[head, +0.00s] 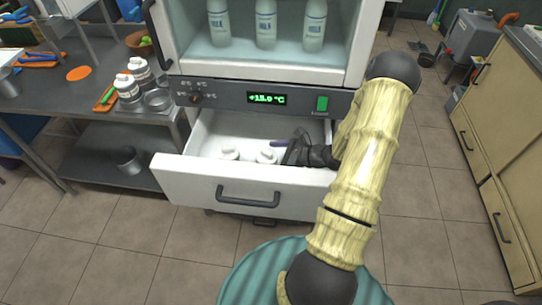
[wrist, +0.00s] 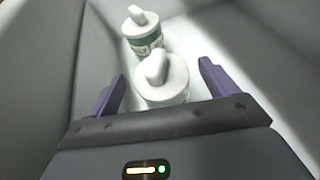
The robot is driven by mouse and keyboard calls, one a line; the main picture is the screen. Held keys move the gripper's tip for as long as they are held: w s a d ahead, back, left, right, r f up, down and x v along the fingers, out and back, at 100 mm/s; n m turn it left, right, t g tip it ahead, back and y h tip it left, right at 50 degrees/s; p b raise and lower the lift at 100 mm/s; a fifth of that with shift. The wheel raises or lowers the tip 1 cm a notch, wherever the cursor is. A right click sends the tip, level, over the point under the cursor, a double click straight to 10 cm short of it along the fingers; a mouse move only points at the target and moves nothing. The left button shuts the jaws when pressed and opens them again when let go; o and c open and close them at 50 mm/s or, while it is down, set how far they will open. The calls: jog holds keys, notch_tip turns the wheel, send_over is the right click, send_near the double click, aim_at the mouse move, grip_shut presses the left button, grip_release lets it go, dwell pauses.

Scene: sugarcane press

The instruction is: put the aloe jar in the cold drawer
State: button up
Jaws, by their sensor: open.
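The cold drawer (head: 185,180) is pulled open below the cabinet's display. Two white jars stand inside it, the left one (head: 229,153) and the right one (head: 267,156). In the wrist view the nearer jar (wrist: 165,91) and the farther jar (wrist: 141,35) are upright, with white spouted caps and green-and-white labels. I cannot read which is aloe. My gripper (head: 291,148) is inside the drawer at its right side. Its purple fingers are open, and in the wrist view the nearer jar shows between them, not clasped.
Two similar white jars (head: 128,88) stand on the left counter by an orange board (head: 105,98) and metal cups (head: 158,100). Milk bottles (head: 266,25) fill the shelf above the drawer. Wooden cabinets (head: 490,150) stand right. The drawer walls (wrist: 40,60) surround my gripper.

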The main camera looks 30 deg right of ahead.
jog(key=v, duration=0.7)
dwell(2.2)
